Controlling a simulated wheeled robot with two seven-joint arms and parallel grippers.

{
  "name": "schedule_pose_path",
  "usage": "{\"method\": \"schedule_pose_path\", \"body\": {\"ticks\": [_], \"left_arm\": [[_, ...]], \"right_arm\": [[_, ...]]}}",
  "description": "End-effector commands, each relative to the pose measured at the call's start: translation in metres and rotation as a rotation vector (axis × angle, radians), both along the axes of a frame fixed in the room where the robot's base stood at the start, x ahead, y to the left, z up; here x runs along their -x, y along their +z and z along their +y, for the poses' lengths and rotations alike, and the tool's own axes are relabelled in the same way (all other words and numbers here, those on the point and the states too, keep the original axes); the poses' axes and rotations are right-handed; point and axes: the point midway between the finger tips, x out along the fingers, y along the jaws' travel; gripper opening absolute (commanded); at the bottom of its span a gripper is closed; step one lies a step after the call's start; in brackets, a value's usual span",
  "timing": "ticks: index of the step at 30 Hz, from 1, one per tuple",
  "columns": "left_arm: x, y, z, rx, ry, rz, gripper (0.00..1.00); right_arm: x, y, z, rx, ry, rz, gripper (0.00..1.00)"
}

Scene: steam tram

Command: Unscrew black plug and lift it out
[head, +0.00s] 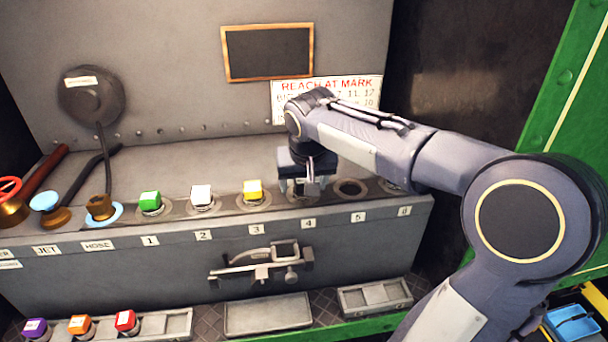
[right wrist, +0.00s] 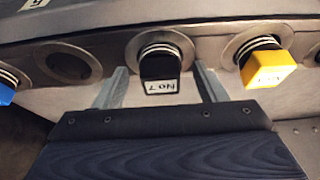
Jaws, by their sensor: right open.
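The black plug (right wrist: 160,65) stands in its ringed hole at place 4, with a white "No 7" label on its head. In the right wrist view my open right gripper (right wrist: 160,80) has one finger on each side of the plug, with visible gaps. In the head view my right gripper (head: 303,184) points down over place 4 and mostly hides the plug. My left gripper is not in view.
A yellow plug (right wrist: 265,70) stands beside the black one, and an empty hole (head: 350,188) lies on its other side. White (head: 202,195) and green (head: 150,201) plugs stand farther left. Several plugs sit in a lower tray (head: 165,325). A clamp (head: 265,262) protrudes from the front.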

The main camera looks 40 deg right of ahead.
Motion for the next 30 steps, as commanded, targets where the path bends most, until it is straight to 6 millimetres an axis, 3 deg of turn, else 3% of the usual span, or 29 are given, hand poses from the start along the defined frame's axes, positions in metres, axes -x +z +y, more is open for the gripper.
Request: {"method": "schedule_pose_path", "body": {"ticks": [7,21,30], "left_arm": [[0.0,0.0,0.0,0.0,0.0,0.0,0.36],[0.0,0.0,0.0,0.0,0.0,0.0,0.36],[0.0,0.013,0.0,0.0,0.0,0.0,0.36]], "right_arm": [[0.0,0.0,0.0,0.0,0.001,0.0,0.63],[0.0,0.0,0.0,0.0,0.001,0.0,0.03],[0.0,0.003,0.001,0.0,0.137,0.001,0.03]]}}
